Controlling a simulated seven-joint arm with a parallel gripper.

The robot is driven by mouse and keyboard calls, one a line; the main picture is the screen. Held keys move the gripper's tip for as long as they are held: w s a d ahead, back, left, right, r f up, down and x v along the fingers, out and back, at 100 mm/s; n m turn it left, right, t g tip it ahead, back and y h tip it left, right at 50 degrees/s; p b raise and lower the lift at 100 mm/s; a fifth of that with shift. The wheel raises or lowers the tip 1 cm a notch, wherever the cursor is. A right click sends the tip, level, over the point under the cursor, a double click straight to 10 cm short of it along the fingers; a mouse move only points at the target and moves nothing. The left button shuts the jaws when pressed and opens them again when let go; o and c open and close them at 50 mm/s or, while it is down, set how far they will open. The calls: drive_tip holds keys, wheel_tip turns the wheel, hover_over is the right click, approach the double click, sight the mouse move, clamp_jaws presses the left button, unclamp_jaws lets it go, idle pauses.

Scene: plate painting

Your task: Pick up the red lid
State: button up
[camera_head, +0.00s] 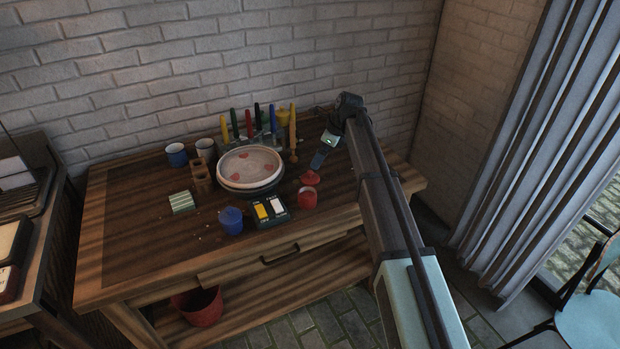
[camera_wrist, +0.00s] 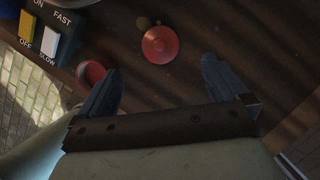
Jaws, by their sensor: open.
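The red lid (camera_head: 310,177) is a small round disc with a raised knob, lying on the wooden table right of the painted plate. It also shows in the wrist view (camera_wrist: 161,45), top centre, with nothing over it. My gripper (camera_head: 316,163) is just above the lid in the head view. In the wrist view its two fingers (camera_wrist: 160,82) are spread wide and empty, and the lid lies beyond the fingertips, between their lines. A red cup (camera_head: 307,198) stands just in front of the lid; it shows by the left finger in the wrist view (camera_wrist: 91,72).
The switch box (camera_head: 271,211) with yellow and white switches and a blue cup (camera_head: 231,220) stand near the front edge. The plate (camera_head: 250,167) sits on a round dark base to the left. Several upright coloured tools (camera_head: 257,118) stand behind it. The table's right end (camera_head: 405,178) is mostly clear.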

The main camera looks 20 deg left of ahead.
sight(311, 171)
drive_tip(key=shift+x, duration=5.05)
drive_tip(key=shift+a, duration=0.1)
drive_tip(key=shift+c, duration=0.3)
drive_tip(key=c, duration=1)
drive_tip(key=shift+r, duration=0.1)
drive_tip(key=r, duration=0.6)
drive_tip(key=s+r, duration=0.1)
drive_tip(key=r, duration=0.2)
drive_tip(key=shift+r, duration=0.25)
drive_tip(key=shift+m, duration=0.4)
drive_tip(key=s+d, duration=0.1)
drive_tip(key=s, duration=0.2)
drive_tip(key=s+d+r, duration=0.1)
drive_tip(key=s, duration=0.3)
drive_tip(key=s+d+r, duration=0.1)
drive_tip(key=s, duration=0.3)
drive_tip(key=shift+d+r, duration=0.1)
drive_tip(key=shift+r, duration=0.1)
